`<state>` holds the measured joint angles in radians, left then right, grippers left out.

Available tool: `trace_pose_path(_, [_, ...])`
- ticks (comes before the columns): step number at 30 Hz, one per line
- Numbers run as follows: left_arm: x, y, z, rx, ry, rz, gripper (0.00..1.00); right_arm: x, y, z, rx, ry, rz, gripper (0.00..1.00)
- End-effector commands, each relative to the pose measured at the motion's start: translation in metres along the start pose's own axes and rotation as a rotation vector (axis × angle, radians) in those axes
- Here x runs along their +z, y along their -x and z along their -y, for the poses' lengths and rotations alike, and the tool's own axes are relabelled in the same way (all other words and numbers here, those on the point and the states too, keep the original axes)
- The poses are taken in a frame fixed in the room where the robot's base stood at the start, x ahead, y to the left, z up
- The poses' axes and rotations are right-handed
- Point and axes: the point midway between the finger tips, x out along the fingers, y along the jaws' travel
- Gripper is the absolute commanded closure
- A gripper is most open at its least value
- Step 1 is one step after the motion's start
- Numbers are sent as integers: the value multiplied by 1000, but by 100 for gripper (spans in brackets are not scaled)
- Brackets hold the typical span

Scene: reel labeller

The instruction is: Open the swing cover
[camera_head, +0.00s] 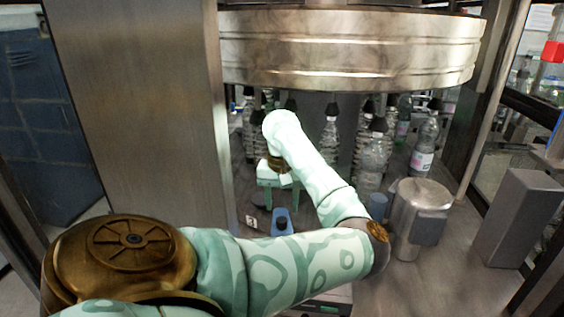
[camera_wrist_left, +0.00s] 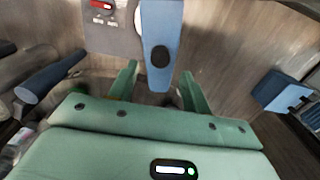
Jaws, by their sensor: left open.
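A blue flat piece with a round black knob, which looks like the swing cover (camera_wrist_left: 162,15), lies over a grey round-edged plate (camera_wrist_left: 122,42) in the left wrist view. It also shows in the head view (camera_head: 282,213), just below my left gripper (camera_head: 279,193). My left gripper (camera_wrist_left: 158,76) is open and empty. Its two green fingers point toward the blue piece's near end, one on each side of its line. I cannot tell whether they touch it. The knob lies beyond the fingertips. My right gripper is in neither view.
Clear bottles (camera_head: 373,160) with dark caps stand under a large metal drum (camera_head: 350,50). A metal cylinder (camera_head: 418,215) and a grey box (camera_head: 517,218) stand at the right. A wide metal column (camera_head: 140,110) stands at the left. Another blue part (camera_wrist_left: 283,90) is at the wrist view's right.

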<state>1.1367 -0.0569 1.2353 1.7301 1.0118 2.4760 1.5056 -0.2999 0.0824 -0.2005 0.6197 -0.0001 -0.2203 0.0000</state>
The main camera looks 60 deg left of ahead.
Motion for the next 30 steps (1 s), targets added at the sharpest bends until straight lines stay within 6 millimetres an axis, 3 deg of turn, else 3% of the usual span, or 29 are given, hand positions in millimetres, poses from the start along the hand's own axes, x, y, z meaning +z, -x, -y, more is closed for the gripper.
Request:
trace_pose_path(3, [1,-24,1,-3,1,3,51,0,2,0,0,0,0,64])
trace_pose_path(9, [0,-47,0,-2,1,1,51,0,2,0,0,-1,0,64])
trace_pose_path(19, [0,-51,0,0,1,-1,51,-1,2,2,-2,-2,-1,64])
trace_pose_path(20, [0,-51,0,0,1,-1,57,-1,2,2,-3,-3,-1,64])
trace_pose_path(24, [0,-51,0,0,1,-1,96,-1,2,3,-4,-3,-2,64])
trace_pose_path(25, [0,-51,0,0,1,-1,100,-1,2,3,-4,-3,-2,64])
trace_pose_path(30, [-1,-51,2,0,-1,-2,100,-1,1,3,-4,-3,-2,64])
